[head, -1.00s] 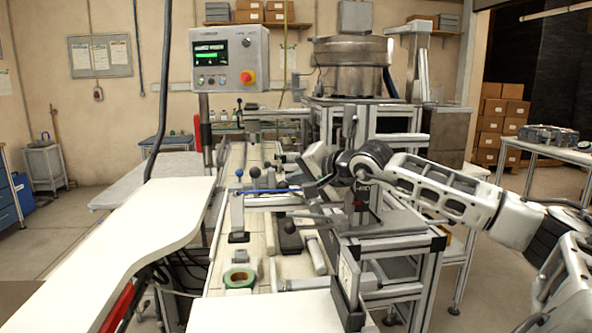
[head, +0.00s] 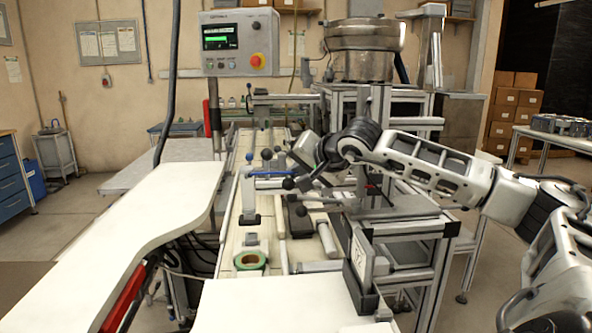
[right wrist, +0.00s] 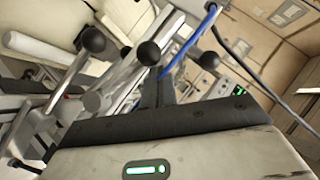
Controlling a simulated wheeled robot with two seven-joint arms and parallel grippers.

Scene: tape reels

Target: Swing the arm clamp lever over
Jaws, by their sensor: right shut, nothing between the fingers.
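Several levers with black ball knobs stand along the machine line in the head view; I cannot tell for certain which is the arm clamp lever. One knob (head: 301,211) sits low on a grey rod, and another knob (head: 288,184) sits just above it. A blue bar (head: 270,173) runs to their left. My right gripper (head: 302,178) is beside these knobs, partly hidden by its own wrist. In the right wrist view, its dark fingers (right wrist: 158,90) are together and empty. Knobs show beyond them at left (right wrist: 92,38), middle (right wrist: 148,53) and right (right wrist: 209,60). My left gripper is out of view.
A green tape reel (head: 250,260) lies at the near end of the line. A white worktop (head: 150,220) bounds the left side. A control panel (head: 238,42) stands behind. A metal frame (head: 420,230) stands under my right arm.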

